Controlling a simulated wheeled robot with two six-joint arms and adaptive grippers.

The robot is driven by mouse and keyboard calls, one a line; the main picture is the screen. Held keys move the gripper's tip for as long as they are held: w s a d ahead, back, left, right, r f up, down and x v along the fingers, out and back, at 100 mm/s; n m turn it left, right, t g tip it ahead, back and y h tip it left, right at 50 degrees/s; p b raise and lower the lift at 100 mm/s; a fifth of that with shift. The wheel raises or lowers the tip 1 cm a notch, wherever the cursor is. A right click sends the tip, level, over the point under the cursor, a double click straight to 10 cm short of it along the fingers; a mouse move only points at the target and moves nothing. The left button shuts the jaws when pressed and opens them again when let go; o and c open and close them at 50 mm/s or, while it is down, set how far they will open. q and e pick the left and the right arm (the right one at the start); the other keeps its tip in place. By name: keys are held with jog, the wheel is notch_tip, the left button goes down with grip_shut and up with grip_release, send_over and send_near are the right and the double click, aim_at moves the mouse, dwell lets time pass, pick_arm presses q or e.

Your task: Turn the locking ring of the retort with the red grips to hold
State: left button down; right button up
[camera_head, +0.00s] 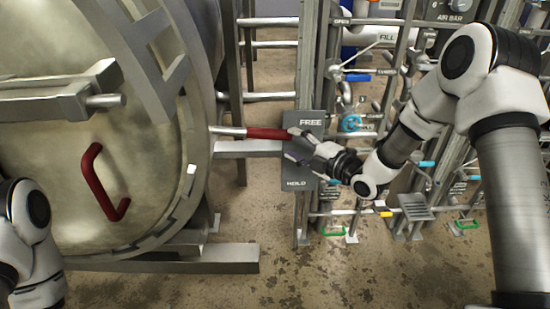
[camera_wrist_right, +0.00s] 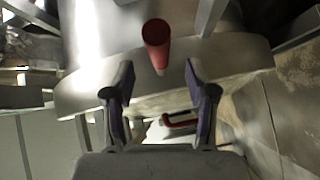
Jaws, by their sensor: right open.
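The round steel retort (camera_head: 120,150) fills the left of the head view, with its grey locking ring (camera_head: 203,120) along the edge. A lever with a red grip (camera_head: 268,133) sticks out from the ring, roughly level, its end by the FREE mark. My right gripper (camera_head: 296,146) is open at the outer end of that grip. In the wrist view the red grip (camera_wrist_right: 156,38) shows nearly end-on, just beyond the gap between the open fingertips (camera_wrist_right: 159,75). I see no contact. My left gripper is out of view; only my arm shows lower left.
A dark plate (camera_head: 300,184) marked FREE above and HOLD below stands behind my right gripper. A red door handle (camera_head: 98,182) is on the retort's face. Pipes and coloured valves (camera_head: 351,123) crowd the right. Bare floor (camera_head: 275,225) lies below the gripper.

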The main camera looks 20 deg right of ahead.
aim_at(279, 138)
jog(key=x, duration=0.8)
jog(key=shift+s+a+r, duration=0.1)
jog(key=shift+r, duration=0.1)
grip_shut()
jog(key=shift+f, duration=0.1)
